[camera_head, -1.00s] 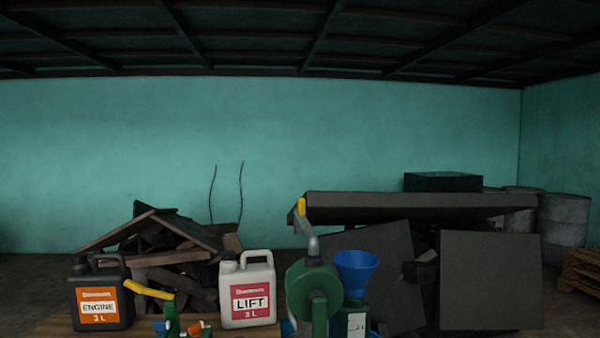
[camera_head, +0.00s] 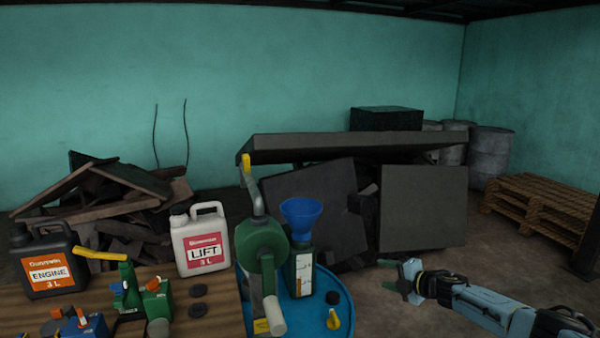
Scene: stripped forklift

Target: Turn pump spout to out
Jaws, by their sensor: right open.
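The green pump (camera_head: 262,245) stands on a blue drum (camera_head: 312,318). A grey bent pipe with a yellow end (camera_head: 252,185) rises from the pump's top; it looks like the spout. A crank with a pale grip (camera_head: 275,315) hangs down its front. A green bottle (camera_head: 303,268) with a blue funnel (camera_head: 301,217) stands just right of the pump. My right gripper (camera_head: 404,281) is open and empty, well to the right of the drum, pointing left. My left gripper is out of view.
A wooden bench (camera_head: 213,314) at the left holds an ENGINE can (camera_head: 48,265), a LIFT can (camera_head: 201,242) and small green and blue tools. A black cap (camera_head: 332,298) and a yellow part (camera_head: 334,320) lie on the drum. Dark panels (camera_head: 423,210) and a pallet (camera_head: 540,210) stand behind.

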